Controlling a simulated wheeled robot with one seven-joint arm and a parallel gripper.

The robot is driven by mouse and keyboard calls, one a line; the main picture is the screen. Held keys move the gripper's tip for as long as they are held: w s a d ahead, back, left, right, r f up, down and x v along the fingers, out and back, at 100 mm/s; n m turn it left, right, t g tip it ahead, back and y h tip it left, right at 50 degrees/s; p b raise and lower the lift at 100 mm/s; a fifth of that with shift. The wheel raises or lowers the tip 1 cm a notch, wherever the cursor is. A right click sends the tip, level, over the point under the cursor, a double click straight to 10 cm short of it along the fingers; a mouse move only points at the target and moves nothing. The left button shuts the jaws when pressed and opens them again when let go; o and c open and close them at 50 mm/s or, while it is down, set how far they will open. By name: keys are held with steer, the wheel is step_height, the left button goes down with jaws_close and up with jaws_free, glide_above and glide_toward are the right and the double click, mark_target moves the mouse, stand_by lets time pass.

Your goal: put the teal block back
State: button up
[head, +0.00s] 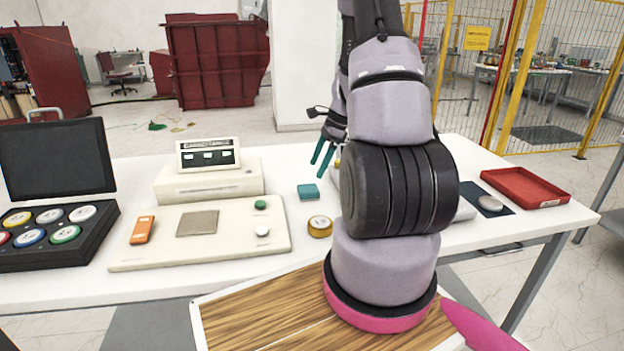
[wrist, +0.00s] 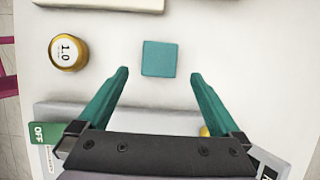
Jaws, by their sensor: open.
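The teal block (head: 308,191) lies on the white table, to the right of the cream board and behind the yellow round weight. It also shows in the wrist view (wrist: 159,58), flat on the table just beyond my fingertips. My gripper (head: 322,154) is above the table behind the block, pointing down. In the wrist view my gripper (wrist: 160,75) has its two teal fingers spread wide, with nothing between them. The cream board (head: 140,255) carries a bare grey square pad (head: 198,223).
A yellow weight (head: 320,226), marked 1.0 in the wrist view (wrist: 68,52), stands near the block. An orange item (head: 142,230) lies on the board. A cream display device (head: 210,178) stands behind it. At left is a black case (head: 60,235); at right, a red tray (head: 525,188).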

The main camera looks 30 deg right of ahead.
steer(key=s+a+r+n+t+h, duration=0.15)
steer(key=a+r+n, duration=0.25)
steer(key=r, duration=0.6)
steer(key=s+a+r+n+t, duration=0.1)
steer(key=s+a+r+n, duration=0.25)
steer(key=r, duration=0.65)
steer(key=s+a+r+n+t, duration=0.1)
steer(key=s+a+r+n, duration=0.3)
steer(key=s, duration=0.3)
steer(key=s+a+r+n+t, duration=0.2)
steer(key=s+a+r+n, duration=0.3)
steer(key=s+r, duration=0.1)
steer(key=shift+s+r+n+h, duration=0.35)
steer(key=shift+s+r+h, duration=0.1)
steer(key=shift+r, duration=0.15)
